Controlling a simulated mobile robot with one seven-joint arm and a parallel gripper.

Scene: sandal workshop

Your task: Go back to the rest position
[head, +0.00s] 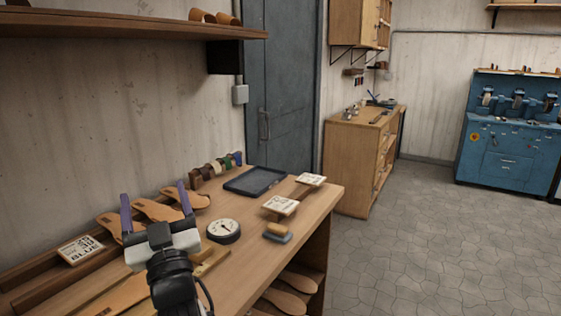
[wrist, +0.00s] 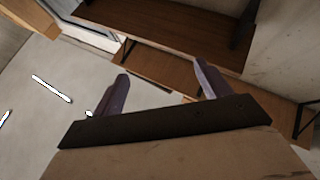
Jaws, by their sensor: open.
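My gripper (head: 155,212) is open, with its two purple fingers spread apart and pointing up over the left part of the wooden workbench (head: 235,262) in the head view. Nothing shows between the fingers. Behind the fingers in the picture lie tan sole-shaped pieces (head: 158,210), partly hidden by the gripper.
On the bench are a round dial gauge (head: 223,230), a dark tray (head: 254,181), a brush-like block (head: 278,232), white cards (head: 279,206) and a label card (head: 80,249). A wall shelf (head: 120,27) overhangs the left. Open floor (head: 420,245) lies right, before a blue machine (head: 508,130).

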